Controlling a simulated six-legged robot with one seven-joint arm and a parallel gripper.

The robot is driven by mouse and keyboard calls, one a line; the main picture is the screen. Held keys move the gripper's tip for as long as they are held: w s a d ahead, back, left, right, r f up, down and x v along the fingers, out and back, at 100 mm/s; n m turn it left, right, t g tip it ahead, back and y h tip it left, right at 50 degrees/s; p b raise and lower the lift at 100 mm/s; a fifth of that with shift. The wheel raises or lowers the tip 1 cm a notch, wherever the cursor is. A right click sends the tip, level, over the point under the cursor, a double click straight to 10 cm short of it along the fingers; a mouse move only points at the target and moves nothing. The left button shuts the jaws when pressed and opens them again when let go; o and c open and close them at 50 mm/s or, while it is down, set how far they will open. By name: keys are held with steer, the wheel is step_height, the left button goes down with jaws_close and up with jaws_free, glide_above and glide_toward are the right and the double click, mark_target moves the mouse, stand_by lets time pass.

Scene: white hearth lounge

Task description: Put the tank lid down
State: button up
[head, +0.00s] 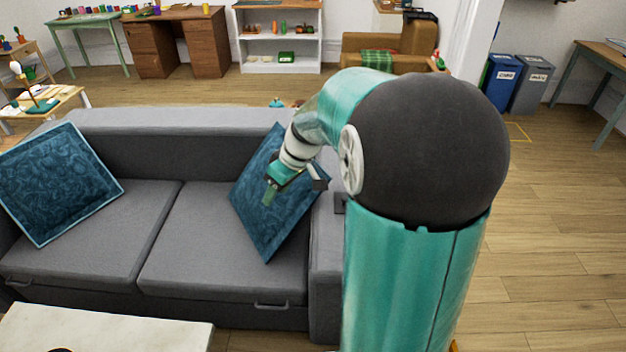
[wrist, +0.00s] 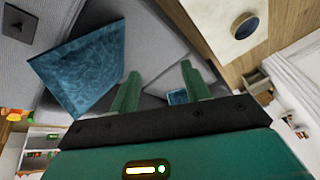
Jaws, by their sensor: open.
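I cannot make out a tank lid in either view. My gripper (head: 268,196) is green and hangs in front of the right blue cushion on the grey sofa. In the wrist view its two green fingers (wrist: 160,88) stand apart with nothing held between them. The right blue cushion (head: 285,215) leans tilted against the sofa's arm; a blue cushion also fills the left of the wrist view (wrist: 85,70). My arm hides part of the sofa's right end.
The grey sofa (head: 215,262) has a second blue cushion (head: 55,185) at left. A pale low table (head: 120,328) stands in front; a dark round thing on a pale top shows in the wrist view (wrist: 245,25). Bins (head: 533,92) stand at back right. Wooden floor (head: 560,230) at right is clear.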

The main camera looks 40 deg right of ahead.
steer(key=w+d+f+t+y, duration=0.1)
steer(key=d+f+t, duration=0.2)
steer(key=d+f, duration=0.8)
steer(key=w+d+f+t+y, duration=0.15)
steer(key=d+f, duration=0.45)
steer(key=d, duration=0.8)
steer(key=s+d+f+m+t+h, duration=0.1)
steer(key=s+d+f+t, duration=0.1)
steer(key=s+d+f, duration=0.3)
steer(key=s+d+f+t+h, duration=0.1)
steer(key=d+f+t, duration=0.2)
steer(key=d, duration=0.3)
steer(key=shift+h, duration=0.25)
steer(key=x, duration=1.3)
steer(key=shift+w+d+f, duration=0.1)
steer(key=shift+d+f, duration=0.05)
steer(key=shift+d, duration=0.05)
jaws_close()
